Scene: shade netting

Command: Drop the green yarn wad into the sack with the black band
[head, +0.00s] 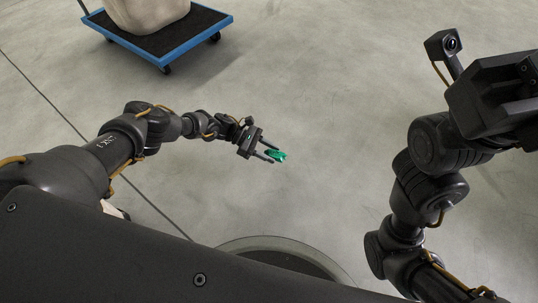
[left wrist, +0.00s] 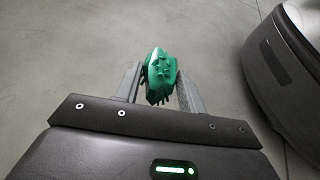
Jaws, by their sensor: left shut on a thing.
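The green yarn wad (head: 277,156) is between the fingertips of my left gripper (head: 270,153), which is shut on it and holds it out over bare floor. In the left wrist view the green wad (left wrist: 159,74) sits between the two fingers of the left gripper (left wrist: 160,88). A pale sack (head: 147,12) stands on a dolly at the top left of the head view, well away from the gripper. Its top is cut off, and no black band shows on the visible part. My right gripper (head: 510,95) is at the right edge, partly cut off; its fingers are unclear.
The dolly (head: 155,57) has a blue rim, a black deck and casters. Grey concrete floor (head: 330,90) is clear between the dolly and my arms. A dark floor seam runs diagonally at the left. My own rounded base shows at the bottom.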

